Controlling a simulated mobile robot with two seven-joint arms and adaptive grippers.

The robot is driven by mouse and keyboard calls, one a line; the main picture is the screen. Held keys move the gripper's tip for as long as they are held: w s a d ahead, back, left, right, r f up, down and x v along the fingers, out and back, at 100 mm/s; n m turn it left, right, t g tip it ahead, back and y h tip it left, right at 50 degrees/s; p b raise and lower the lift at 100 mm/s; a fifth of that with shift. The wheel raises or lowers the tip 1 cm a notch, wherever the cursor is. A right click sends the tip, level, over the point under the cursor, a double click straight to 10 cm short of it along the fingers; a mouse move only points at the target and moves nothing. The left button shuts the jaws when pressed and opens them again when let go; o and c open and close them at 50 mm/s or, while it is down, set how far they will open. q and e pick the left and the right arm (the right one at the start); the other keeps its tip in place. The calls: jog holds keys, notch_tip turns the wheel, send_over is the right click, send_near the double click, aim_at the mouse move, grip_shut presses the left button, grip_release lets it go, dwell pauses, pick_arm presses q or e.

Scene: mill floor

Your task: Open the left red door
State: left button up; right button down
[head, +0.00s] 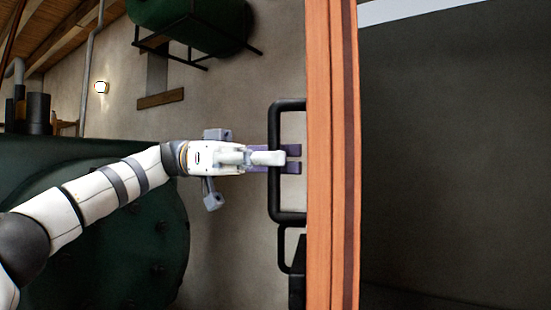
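The red door (332,200) shows nearly edge-on as a tall orange-red strip right of centre, standing open beside a dark opening. Its black bar handle (275,195) sticks out from its left side. My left gripper (282,158) reaches in from the left at the handle's mid-height. Its fingers lie on the near and far sides of the upright bar, with purple-grey tips showing past it, and it looks closed on the bar. The exact contact is partly hidden. My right gripper is out of view.
The dark opening (450,170) fills the right side and looks clear. A big dark green machine (130,240) stands at lower left behind my arm. A green tank on a dark frame (200,22) is at the top. A small lit wall lamp (102,87) is at upper left.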

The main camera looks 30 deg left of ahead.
pick_arm(q)
jog(key=a, duration=0.7)
jog(key=shift+s+a, duration=0.25)
